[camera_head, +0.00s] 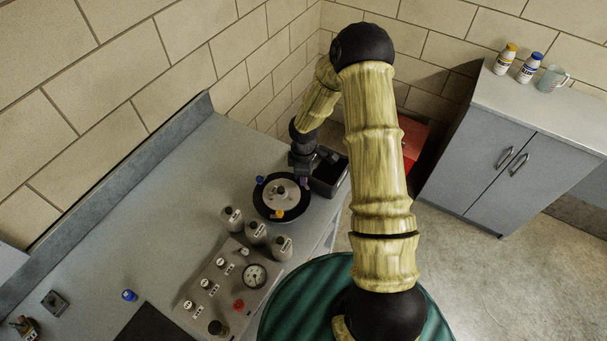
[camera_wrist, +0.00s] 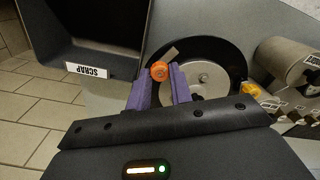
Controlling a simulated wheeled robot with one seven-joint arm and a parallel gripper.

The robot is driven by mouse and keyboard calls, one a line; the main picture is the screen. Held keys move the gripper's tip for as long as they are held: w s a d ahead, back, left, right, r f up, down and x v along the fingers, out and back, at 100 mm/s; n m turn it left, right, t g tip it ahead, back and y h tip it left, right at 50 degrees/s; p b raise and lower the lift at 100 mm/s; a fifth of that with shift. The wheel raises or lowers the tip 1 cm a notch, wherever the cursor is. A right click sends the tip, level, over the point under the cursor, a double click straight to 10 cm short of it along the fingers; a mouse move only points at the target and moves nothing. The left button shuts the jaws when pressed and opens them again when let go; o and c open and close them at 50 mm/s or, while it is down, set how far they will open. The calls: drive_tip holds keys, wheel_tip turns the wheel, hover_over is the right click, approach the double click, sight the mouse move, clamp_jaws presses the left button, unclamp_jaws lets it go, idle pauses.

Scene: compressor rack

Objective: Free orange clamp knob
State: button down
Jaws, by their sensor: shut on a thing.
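The orange clamp knob (camera_wrist: 159,70) sits between my fingertips at the near-left edge of a black round disc in the wrist view. My gripper (camera_wrist: 161,80) has purple fingers and is shut on this knob. In the head view my gripper (camera_head: 305,182) is at the right rim of the black disc (camera_head: 265,208), and hides the orange knob. The disc has a pale metal centre plate (camera_head: 282,191). A yellow-orange knob (camera_head: 279,213) is on its front edge and a blue knob (camera_head: 260,179) on its left edge.
A dark bin (camera_head: 328,176) labelled SCRAP (camera_wrist: 86,71) stands beside the disc. Several grey cylinders (camera_head: 256,233) and a control panel (camera_head: 232,290) with a gauge stand in front. A loose blue piece (camera_head: 129,295) lies on the bench, whose left stretch is mostly clear.

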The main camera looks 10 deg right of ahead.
drive_tip(key=c, duration=1.3)
unclamp_jaws()
drive_tip(key=shift+o, duration=0.2)
wheel_tip(320, 180, up, 18)
drive_tip(key=b, duration=0.3)
drive_tip(key=shift+f, duration=0.25)
drive_tip(key=shift+w+d, duration=0.1)
drive_tip(key=s+r+m+t+b, duration=0.1)
drive_tip(key=s+r+m+t, duration=0.1)
drive_tip(key=s+m, duration=1.2)
drive_tip(key=s, duration=0.3)
drive_tip(key=shift+s+r+t, duration=0.3)
drive_tip(key=shift+r, duration=0.1)
drive_tip(key=shift+d, duration=0.1)
